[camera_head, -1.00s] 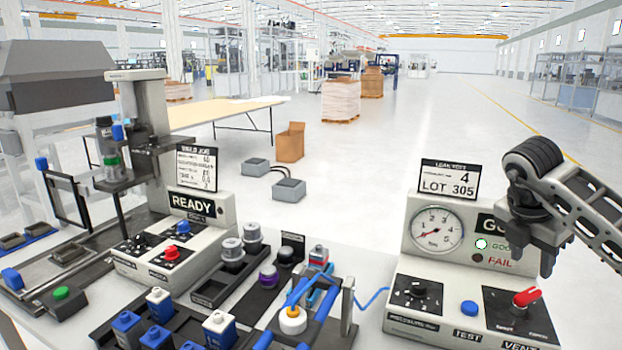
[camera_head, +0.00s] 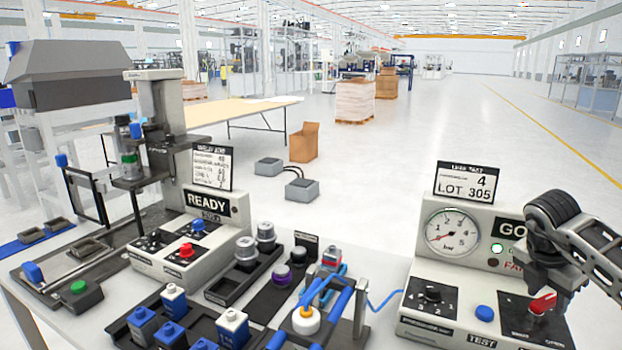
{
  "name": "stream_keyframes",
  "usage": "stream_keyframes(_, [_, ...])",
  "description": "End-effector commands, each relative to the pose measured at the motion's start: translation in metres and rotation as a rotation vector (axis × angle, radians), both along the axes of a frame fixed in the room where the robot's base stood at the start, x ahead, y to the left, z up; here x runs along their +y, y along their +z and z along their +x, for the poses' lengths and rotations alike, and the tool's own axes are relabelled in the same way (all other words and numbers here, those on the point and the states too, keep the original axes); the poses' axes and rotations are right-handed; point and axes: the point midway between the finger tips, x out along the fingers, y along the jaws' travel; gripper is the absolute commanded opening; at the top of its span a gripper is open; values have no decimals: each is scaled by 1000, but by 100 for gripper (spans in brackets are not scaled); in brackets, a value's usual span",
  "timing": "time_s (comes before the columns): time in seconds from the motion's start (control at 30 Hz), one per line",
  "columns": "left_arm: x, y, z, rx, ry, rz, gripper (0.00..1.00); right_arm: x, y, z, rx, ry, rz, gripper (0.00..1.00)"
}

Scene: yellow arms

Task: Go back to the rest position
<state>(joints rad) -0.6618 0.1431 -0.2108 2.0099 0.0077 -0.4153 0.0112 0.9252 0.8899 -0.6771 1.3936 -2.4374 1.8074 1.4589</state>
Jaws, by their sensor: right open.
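My right gripper (camera_head: 555,288) is at the right, open, fingers pointing down. It is over the right side of the leak test station (camera_head: 455,284), close to the red lever knob (camera_head: 543,303). I cannot tell whether a finger touches the knob. The gripper hides part of the station's face and the end of its GO label. My left gripper is not in view.
The station has a dial gauge (camera_head: 452,232), a lit green lamp (camera_head: 497,248) and a blue button (camera_head: 484,313). Left of it are a blue-tubed fixture (camera_head: 307,318), racks of blue-and-white parts (camera_head: 233,326) and a READY station (camera_head: 208,203). The floor behind is largely open.

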Motion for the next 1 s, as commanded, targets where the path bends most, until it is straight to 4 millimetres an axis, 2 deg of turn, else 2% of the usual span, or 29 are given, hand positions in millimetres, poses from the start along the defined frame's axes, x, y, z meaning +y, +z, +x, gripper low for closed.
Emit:
stream_keyframes(0.17, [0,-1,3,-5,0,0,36,5,13,0,-5,-7,0,42])
stream_keyframes(0.47, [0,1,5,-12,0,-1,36,25,67,-6,-8,-7,-1,42])
stream_keyframes(0.6, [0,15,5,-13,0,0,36,35,99,-9,-8,-8,-5,42])
stream_keyframes(0.73, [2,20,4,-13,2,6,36,43,118,-12,-6,-8,-3,42])
stream_keyframes(1.0, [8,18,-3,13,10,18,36,56,149,-16,-6,-10,-2,42])
